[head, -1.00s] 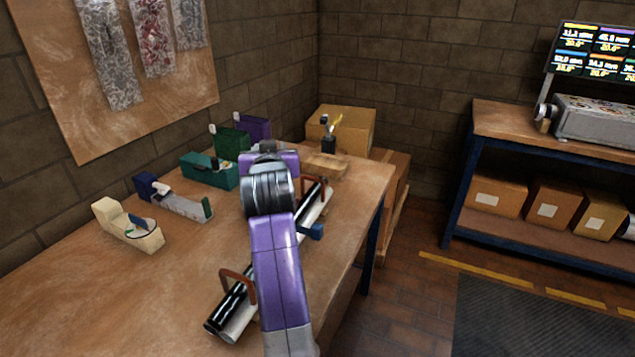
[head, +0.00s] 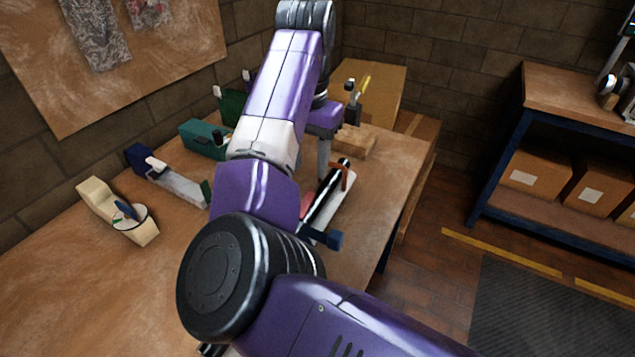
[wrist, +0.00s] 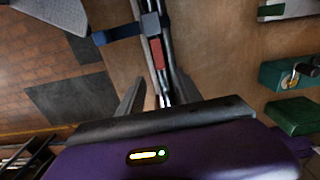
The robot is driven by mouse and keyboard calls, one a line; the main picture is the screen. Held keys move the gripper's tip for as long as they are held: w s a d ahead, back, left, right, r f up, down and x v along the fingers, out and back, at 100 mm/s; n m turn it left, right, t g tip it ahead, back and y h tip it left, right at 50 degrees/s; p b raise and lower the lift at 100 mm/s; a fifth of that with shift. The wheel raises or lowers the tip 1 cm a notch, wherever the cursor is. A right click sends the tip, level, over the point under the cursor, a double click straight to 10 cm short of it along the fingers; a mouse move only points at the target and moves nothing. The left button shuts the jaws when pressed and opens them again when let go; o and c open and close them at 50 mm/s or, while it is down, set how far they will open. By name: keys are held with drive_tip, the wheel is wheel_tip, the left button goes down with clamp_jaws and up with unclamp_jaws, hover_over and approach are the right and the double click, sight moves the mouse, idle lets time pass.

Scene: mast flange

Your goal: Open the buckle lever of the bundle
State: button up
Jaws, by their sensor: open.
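The bundle of black and silver tubes (head: 325,201) lies lengthwise on the workbench, partly hidden by my arm in the head view. In the wrist view the tubes (wrist: 139,9) run up from between my fingers. A blue strap with a buckle block (wrist: 151,24) crosses the bundle. Its blue end (head: 326,238) sticks out to the right in the head view. The red buckle lever (wrist: 157,53) lies along the tubes just beyond my fingertips. It shows partly in the head view (head: 307,204). My gripper (wrist: 158,90) is open and empty, pointing down over the bundle.
A brown hoop (head: 346,174) stands around the bundle's far end. A wooden block (head: 354,141) sits behind it. Cream (head: 119,212), blue-grey (head: 175,180) and teal (head: 203,139) fixtures stand to the left. The bench's right edge is close to the bundle.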

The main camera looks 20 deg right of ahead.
sight(310, 194)
drive_tip(key=shift+f, duration=3.9)
clamp_jaws()
